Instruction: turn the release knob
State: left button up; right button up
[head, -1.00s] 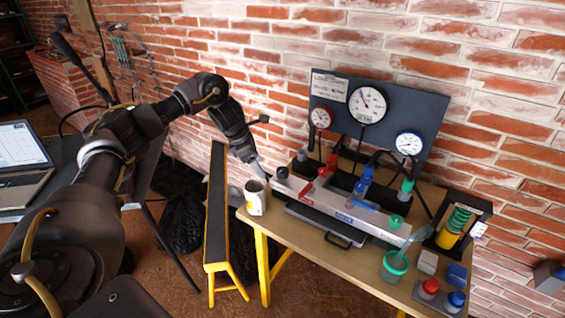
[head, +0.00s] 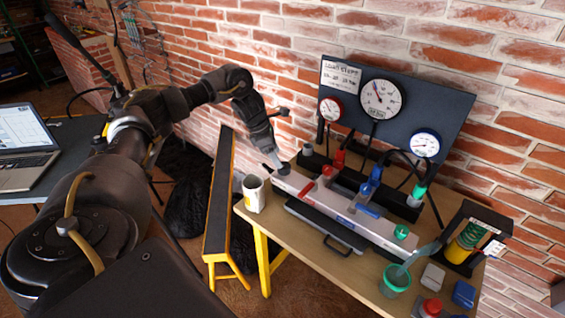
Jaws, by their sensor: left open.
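A grey manifold block (head: 345,209) lies along the table. A dark round knob (head: 284,170) sits at its left end; it seems to be the release knob. Red (head: 328,171), blue (head: 367,209) and green (head: 401,232) knobs or levers follow along the block to the right. My left gripper (head: 279,163) points down at the dark knob, its tips at or just above it. I cannot tell whether they touch it. The gripper is open, but its fingers are small and partly overlap the knob. My right gripper is out of view.
A dark panel (head: 450,112) with several gauges stands behind the block, with hoses below it. A white mug (head: 254,195) stands at the table's left corner.

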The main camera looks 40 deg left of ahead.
aim_at(284, 169)
pick_arm(q)
jog(key=x, duration=0.4)
jog(key=shift+d+p, duration=0.1)
jog(key=shift+p, duration=0.2)
jog(key=shift+w+d+f, duration=0.1)
jog(key=shift+w+f, duration=0.1)
jog(key=shift+f, duration=0.35)
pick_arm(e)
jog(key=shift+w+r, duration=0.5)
pick_arm(q)
jog(key=c, duration=1)
